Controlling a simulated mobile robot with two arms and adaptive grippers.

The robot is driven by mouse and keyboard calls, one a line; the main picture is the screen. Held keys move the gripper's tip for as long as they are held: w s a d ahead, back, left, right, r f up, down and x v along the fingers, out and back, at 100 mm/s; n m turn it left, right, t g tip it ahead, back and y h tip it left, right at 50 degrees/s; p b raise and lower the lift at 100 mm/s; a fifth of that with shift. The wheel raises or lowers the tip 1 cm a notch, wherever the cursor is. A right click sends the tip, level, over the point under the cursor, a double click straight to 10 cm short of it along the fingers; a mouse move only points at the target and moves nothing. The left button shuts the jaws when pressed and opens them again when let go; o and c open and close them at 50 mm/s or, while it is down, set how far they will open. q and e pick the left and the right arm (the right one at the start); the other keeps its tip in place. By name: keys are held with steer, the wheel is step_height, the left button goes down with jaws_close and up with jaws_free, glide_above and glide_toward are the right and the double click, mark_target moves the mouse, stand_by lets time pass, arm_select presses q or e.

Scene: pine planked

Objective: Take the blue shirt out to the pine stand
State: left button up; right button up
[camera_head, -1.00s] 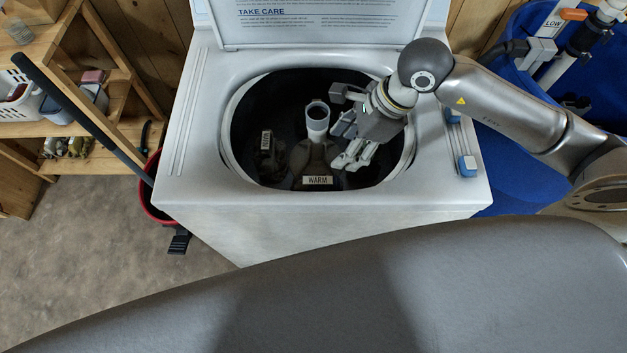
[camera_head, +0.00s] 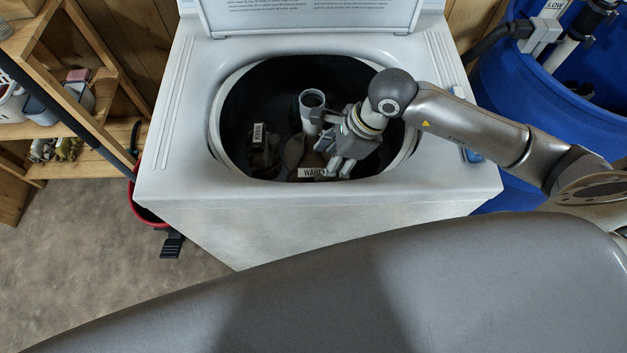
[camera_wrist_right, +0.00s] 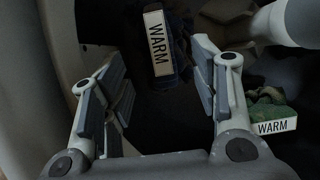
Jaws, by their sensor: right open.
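A dark blue cloth (camera_wrist_right: 183,62) with a white WARM label shows in the right wrist view, ahead of and between the fingers. In the head view, a WARM label (camera_head: 313,173) lies low in the washer tub by my right gripper (camera_head: 338,161); the cloth there is mostly hidden. My right gripper, also in the wrist view (camera_wrist_right: 160,85), is open, reaching down inside the tub with nothing between its fingers. Its contact with the cloth cannot be told. My left gripper is out of view.
The white washer (camera_head: 320,215) has its lid up; its tub rim surrounds my right wrist. A pale agitator post (camera_head: 312,105) rises mid-tub. A greenish cloth (camera_wrist_right: 268,98) with another WARM label lies nearby. A blue bin (camera_head: 545,85) stands right, a red bucket (camera_head: 140,210) left.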

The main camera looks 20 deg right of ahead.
mark_target(316, 172)
steer(key=x, duration=0.2)
steer(key=p+x, duration=0.1)
steer(key=x, duration=0.2)
steer(key=shift+w+a+r+p, duration=0.1)
steer(key=shift+a+p, duration=0.2)
jaws_close()
